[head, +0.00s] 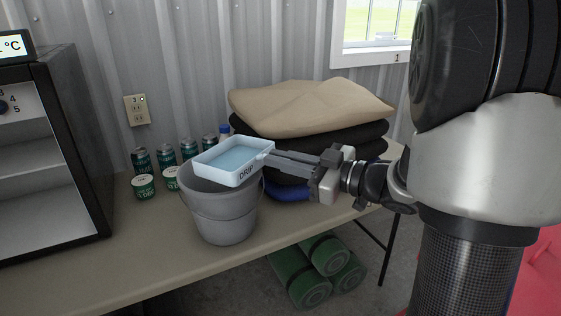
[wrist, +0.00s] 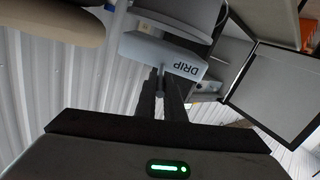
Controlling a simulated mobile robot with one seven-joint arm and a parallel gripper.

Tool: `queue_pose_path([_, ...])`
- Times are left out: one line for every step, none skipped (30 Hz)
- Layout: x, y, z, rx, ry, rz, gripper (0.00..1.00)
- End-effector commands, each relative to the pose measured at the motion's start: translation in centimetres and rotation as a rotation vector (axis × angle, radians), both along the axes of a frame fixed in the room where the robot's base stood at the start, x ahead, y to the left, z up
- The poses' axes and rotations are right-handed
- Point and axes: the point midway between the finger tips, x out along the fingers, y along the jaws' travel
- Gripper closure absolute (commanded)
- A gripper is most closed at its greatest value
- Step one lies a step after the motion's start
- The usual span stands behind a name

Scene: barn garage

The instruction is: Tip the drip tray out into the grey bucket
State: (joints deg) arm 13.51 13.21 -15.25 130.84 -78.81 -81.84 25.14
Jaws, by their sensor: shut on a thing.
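The drip tray (head: 250,172) is a pale blue-white rectangular tray labelled DRIP, with bluish liquid inside. It is held above the grey bucket (head: 226,222) and covers part of its mouth in the head view. It looks close to level, tilted a little at most. My gripper (head: 276,160) is shut on the tray's right side. In the wrist view the fingers (wrist: 161,88) reach the labelled side of the tray (wrist: 165,52). The bucket stands upright on the table; its inside is mostly hidden by the tray.
Several green cans (head: 141,160) stand behind and left of the bucket on the table (head: 150,238). A black-framed cabinet (head: 85,150) is at left. Folded cloths, tan on top (head: 305,105), are stacked behind my gripper. Green rolls (head: 302,280) lie under the table.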

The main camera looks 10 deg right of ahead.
Motion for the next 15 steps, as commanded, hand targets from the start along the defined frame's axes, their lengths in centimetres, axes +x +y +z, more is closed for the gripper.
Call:
queue_pose_path([0.0,0.0,0.7,-0.014,0.004,0.0,1.0])
queue_pose_path([0.1,0.0,0.9,-0.023,0.01,-0.003,1.0])
queue_pose_path([0.1,0.1,1.2,-0.033,0.021,0.001,1.0])
queue_pose_path([0.1,0.1,1.4,-0.042,0.03,0.001,1.0])
queue_pose_path([0.1,0.2,1.6,-0.05,0.036,0.001,1.0])
queue_pose_path([0.2,0.2,1.8,-0.062,0.048,0.001,1.0])
queue_pose_path([0.2,0.2,2.1,-0.07,0.055,0.001,1.0])
queue_pose_path([0.2,0.2,2.3,-0.079,0.062,-0.001,1.0])
queue_pose_path([0.2,0.2,2.7,-0.086,0.072,-0.002,1.0])
queue_pose_path([0.3,0.2,2.8,-0.088,0.078,-0.002,1.0])
queue_pose_path([0.3,0.2,2.9,-0.093,0.082,-0.002,1.0])
queue_pose_path([0.3,0.2,3.0,-0.098,0.089,-0.003,1.0])
queue_pose_path([0.3,0.3,3.1,-0.102,0.092,-0.002,1.0])
queue_pose_path([0.3,0.3,3.2,-0.107,0.095,-0.002,1.0])
queue_pose_path([0.3,0.3,3.4,-0.113,0.101,-0.002,1.0])
